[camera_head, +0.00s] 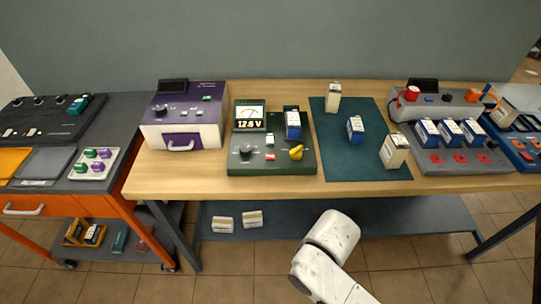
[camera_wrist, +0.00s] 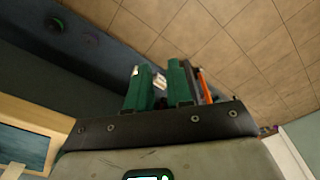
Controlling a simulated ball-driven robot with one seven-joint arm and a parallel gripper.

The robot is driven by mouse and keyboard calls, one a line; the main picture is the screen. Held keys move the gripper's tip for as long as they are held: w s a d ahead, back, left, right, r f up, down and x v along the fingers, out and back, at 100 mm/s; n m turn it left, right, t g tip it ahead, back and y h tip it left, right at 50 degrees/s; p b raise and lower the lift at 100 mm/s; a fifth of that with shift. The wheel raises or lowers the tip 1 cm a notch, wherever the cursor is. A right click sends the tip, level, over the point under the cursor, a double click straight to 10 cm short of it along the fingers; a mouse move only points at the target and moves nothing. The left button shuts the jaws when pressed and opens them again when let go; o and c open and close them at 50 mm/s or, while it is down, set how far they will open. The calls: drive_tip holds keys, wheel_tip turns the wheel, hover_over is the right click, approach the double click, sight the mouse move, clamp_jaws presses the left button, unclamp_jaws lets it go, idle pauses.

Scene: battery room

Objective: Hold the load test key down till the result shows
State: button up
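The green battery tester (camera_head: 238,166) stands on the wooden table, its display (camera_head: 249,117) reading about 12.6 V. Its front panel has a dark knob (camera_head: 246,149), a white key (camera_head: 269,139), a red key (camera_head: 270,157) and a yellow lever (camera_head: 296,152). The labels are too small to tell which is the load test key. A blue and white battery (camera_head: 293,125) sits upright in the tester's right side. My gripper (camera_wrist: 159,88) shows in the wrist view with its green-padded fingers apart and nothing held. In the head view only my white arm shows, in front of the table.
A purple and white device (camera_head: 210,135) stands left of the tester. A dark green mat (camera_head: 340,171) with several batteries lies to its right, then a grey charger (camera_head: 455,164) with blue batteries. The wooden front strip (camera_head: 250,185) is clear. A lower shelf (camera_head: 330,220) holds small boxes.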

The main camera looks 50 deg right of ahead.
clamp_jaws()
idle(1.1)
